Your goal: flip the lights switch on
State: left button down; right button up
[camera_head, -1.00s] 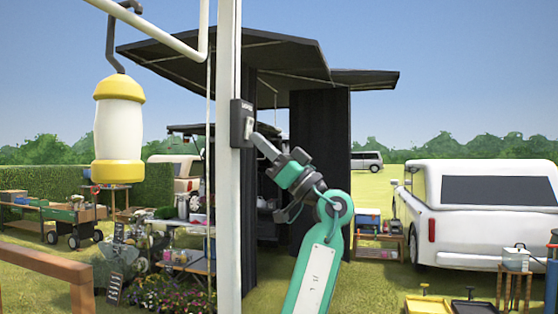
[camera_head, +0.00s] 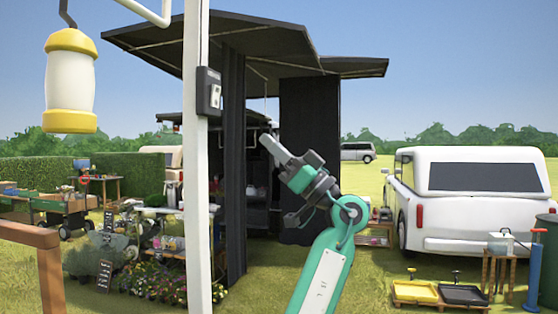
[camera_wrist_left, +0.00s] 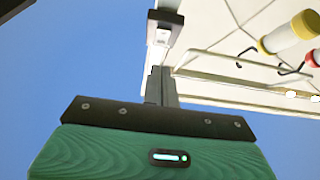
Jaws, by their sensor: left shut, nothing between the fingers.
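The light switch (camera_head: 214,95) is a small pale rocker on a dark box (camera_head: 203,92) fixed to the white post, left of centre in the head view. The box also shows at the top of the left wrist view (camera_wrist_left: 165,30). Whether the switch is up or down is too small to tell. My left gripper (camera_head: 265,139) is shut and empty, its tip pointing up and left. It is right of and below the switch box in the picture, with a visible gap between them. My right gripper is not in view.
The white post (camera_head: 197,220) stands upright left of centre. A yellow and white lantern (camera_head: 70,80) hangs at the left from a pipe. A black canopy stall (camera_head: 310,150) stands behind my arm. A white pickup (camera_head: 470,200) is at the right, tables and flowers at the left.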

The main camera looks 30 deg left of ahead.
pick_arm(q)
jog(key=shift+w+d+f, duration=0.1)
jog(key=shift+d+f, duration=0.3)
jog(key=shift+f, duration=0.3)
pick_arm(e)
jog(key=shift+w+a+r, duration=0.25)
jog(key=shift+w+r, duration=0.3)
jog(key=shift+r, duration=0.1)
pick_arm(q)
jog(key=shift+a, duration=0.1)
